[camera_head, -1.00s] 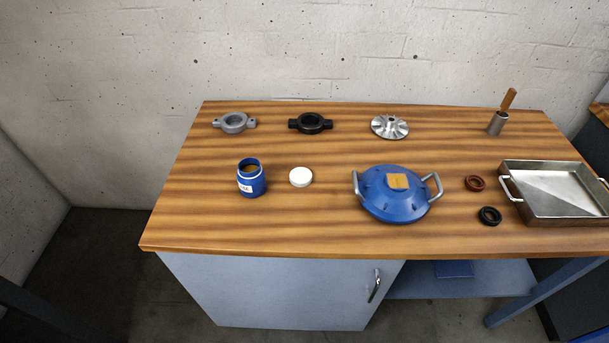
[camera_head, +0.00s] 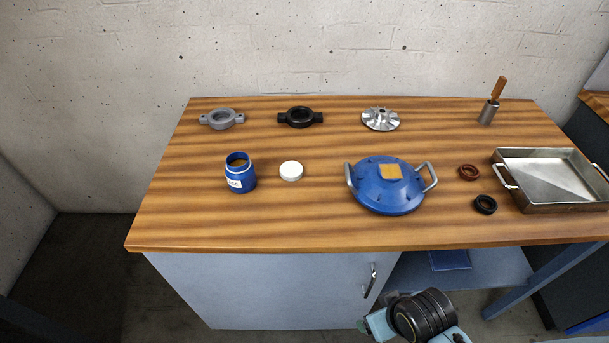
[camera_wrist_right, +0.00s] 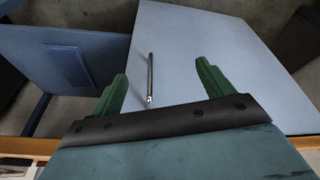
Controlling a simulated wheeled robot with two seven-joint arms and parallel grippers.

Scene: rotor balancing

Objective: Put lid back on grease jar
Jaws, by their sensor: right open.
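The blue grease jar (camera_head: 240,176) stands upright and open on the left part of the wooden workbench, with brown grease visible inside. Its white round lid (camera_head: 291,171) lies flat on the bench just right of the jar, apart from it. My right gripper (camera_wrist_right: 160,85) is open and empty in the right wrist view, its green fingers in front of the cabinet door and its handle. In the head view only part of my right arm shows at the bottom, below the bench's front edge. My left gripper is not in view.
A blue domed cover (camera_head: 388,186) with two handles stands right of the lid. Two bearing housings and a silver impeller (camera_head: 381,119) sit at the back. Two rings (camera_head: 485,204) and a metal tray (camera_head: 550,200) are at the right. The bench (camera_head: 200,230) is clear in front of the jar.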

